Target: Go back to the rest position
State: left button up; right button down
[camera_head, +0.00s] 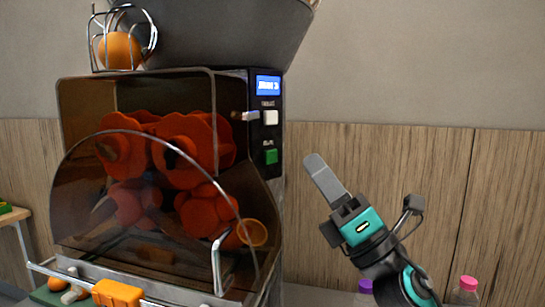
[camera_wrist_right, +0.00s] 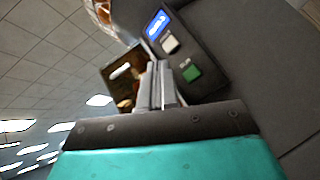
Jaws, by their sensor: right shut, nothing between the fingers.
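My right gripper (camera_head: 316,166) is raised to the right of the orange juicer (camera_head: 180,85) in the head view. Its grey fingers are shut together with nothing between them, and they are apart from the machine. In the right wrist view the shut fingers (camera_wrist_right: 158,85) point toward the juicer's control panel (camera_wrist_right: 185,55). The panel has a lit blue screen (camera_head: 268,85), a white button (camera_head: 270,117) and a green button (camera_head: 271,157). My left gripper is not in view.
Behind the juicer's clear curved cover are orange-red rollers (camera_head: 185,150) and a cut orange (camera_head: 252,233). A whole orange (camera_head: 119,50) sits in the wire feeder on top. Bottles with a pink cap (camera_head: 467,283) and a purple cap (camera_head: 366,285) stand low at right.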

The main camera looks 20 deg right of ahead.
jog(key=shift+f+h, duration=0.1)
jog(key=shift+h, duration=0.2)
notch_tip(320, 180, down, 24)
jog(key=w+m+g+h+p, duration=0.3)
jog(key=m+h, duration=0.7)
jog(key=m, duration=1.1)
jog(key=s+a+f+m+g, duration=0.2)
jog(key=s+f, duration=0.3)
jog(key=f, duration=0.3)
jog(key=s+a+f+m+g, duration=0.2)
jog(key=s+f+m+g, duration=0.2)
jog(key=f, duration=0.4)
jog(key=s+a+f+m+g, duration=0.2)
jog(key=s+f+m+g, duration=0.2)
jog(key=s+f, duration=0.3)
jog(key=shift+s+f+m, duration=0.3)
jog(key=shift+f+m, duration=0.1)
jog(key=shift+f, duration=0.45)
jog(key=shift+h, duration=0.3)
dwell(0.3)
